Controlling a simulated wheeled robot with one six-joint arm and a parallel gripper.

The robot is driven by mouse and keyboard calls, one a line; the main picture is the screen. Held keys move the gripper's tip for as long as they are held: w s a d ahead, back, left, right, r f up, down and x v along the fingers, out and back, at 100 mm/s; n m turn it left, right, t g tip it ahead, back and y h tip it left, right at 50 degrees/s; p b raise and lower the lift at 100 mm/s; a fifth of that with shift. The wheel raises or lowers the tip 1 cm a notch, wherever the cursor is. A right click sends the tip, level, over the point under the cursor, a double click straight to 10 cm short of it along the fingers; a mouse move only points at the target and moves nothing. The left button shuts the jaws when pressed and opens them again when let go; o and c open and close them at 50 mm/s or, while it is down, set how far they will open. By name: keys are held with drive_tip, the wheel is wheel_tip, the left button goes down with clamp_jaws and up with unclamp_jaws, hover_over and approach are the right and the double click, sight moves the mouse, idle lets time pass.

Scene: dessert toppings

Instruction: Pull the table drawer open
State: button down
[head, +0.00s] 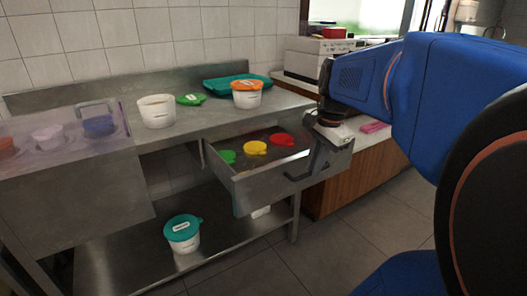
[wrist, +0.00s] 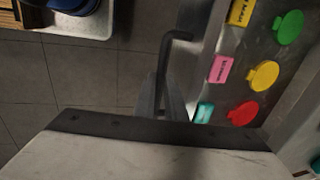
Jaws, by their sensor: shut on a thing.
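The metal table drawer (head: 258,197) stands pulled out from under the steel table. Green, yellow and red lids lie inside it. Its dark bar handle (head: 300,174) is on the front face. My gripper (head: 319,152) is at the right part of this handle and shut on it. In the wrist view the handle (wrist: 177,37) runs up from my gripper (wrist: 160,104), beside the drawer (wrist: 212,45). The wrist housing hides part of the grip.
The steel table (head: 210,121) carries a white tub (head: 157,112), an orange-lidded tub (head: 247,94), a teal tray (head: 225,82) and a clear container (head: 70,150) at left. A teal-lidded tub (head: 184,241) stands on the lower shelf. The floor before the drawer looks clear.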

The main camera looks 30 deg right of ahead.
drive_tip(key=c, duration=1.8)
unclamp_jaws()
drive_tip(key=shift+r, duration=0.15)
drive_tip(key=s+r, duration=0.1)
drive_tip(key=r, duration=0.4)
drive_tip(key=s+r, duration=0.1)
drive_tip(key=r, duration=0.5)
drive_tip(key=s+r, duration=0.1)
drive_tip(key=r, duration=0.5)
drive_tip(key=shift+s, duration=0.1)
drive_tip(key=shift+f, duration=0.15)
